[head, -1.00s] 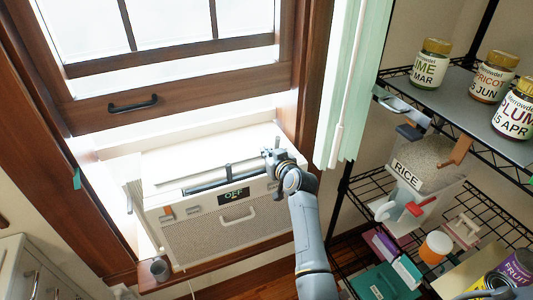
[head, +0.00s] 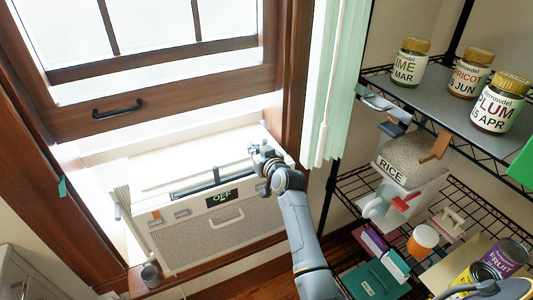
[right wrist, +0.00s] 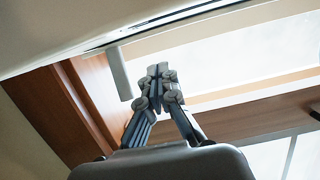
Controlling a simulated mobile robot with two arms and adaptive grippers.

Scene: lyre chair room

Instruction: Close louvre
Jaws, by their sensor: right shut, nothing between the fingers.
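A white window unit (head: 225,234) with a mesh front and a display reading OFF sits on the sill. Its louvre (head: 195,174) is a long pale flap along the top, with a dark gap below its front edge, so it appears raised. My right gripper (head: 256,152) is shut and empty at the right end of the louvre; contact cannot be made out. In the right wrist view the closed fingertips (right wrist: 158,74) show beside a pale upright piece, with a white surface above. My left gripper is not in view.
The wooden window sash (head: 165,104) with a black handle is behind the unit. A grey cup (head: 151,275) stands at the sill's left end. Right of my arm are green blinds (head: 338,80) and a wire shelf with jars (head: 410,63) and a rice bin (head: 412,160).

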